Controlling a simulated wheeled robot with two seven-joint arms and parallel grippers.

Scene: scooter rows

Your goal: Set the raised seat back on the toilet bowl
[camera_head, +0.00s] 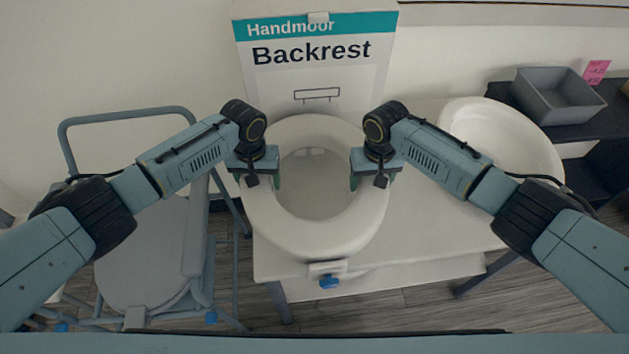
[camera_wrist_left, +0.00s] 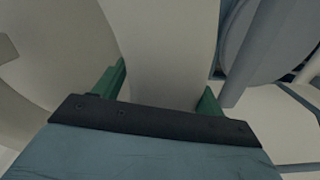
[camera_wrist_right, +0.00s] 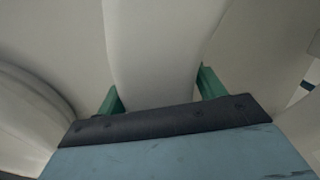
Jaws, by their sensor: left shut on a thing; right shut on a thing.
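The raised seat (camera_head: 318,243) is a thick white ring with a front clamp and blue knob (camera_head: 328,282). My left gripper (camera_head: 258,178) is shut on its left rim, and the rim lies between the green fingers in the left wrist view (camera_wrist_left: 160,85). My right gripper (camera_head: 368,176) is shut on the right rim, also between green fingers in the right wrist view (camera_wrist_right: 155,80). A white rounded oval (camera_head: 500,135), perhaps the toilet bowl, stands to the right of the seat. I cannot tell whether the seat touches the surface below.
A white table (camera_head: 425,235) lies under and right of the seat. A blue-grey commode chair (camera_head: 140,262) stands at the left. A Backrest box (camera_head: 315,75) stands behind. A grey bin (camera_head: 558,97) sits on a dark shelf at the far right.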

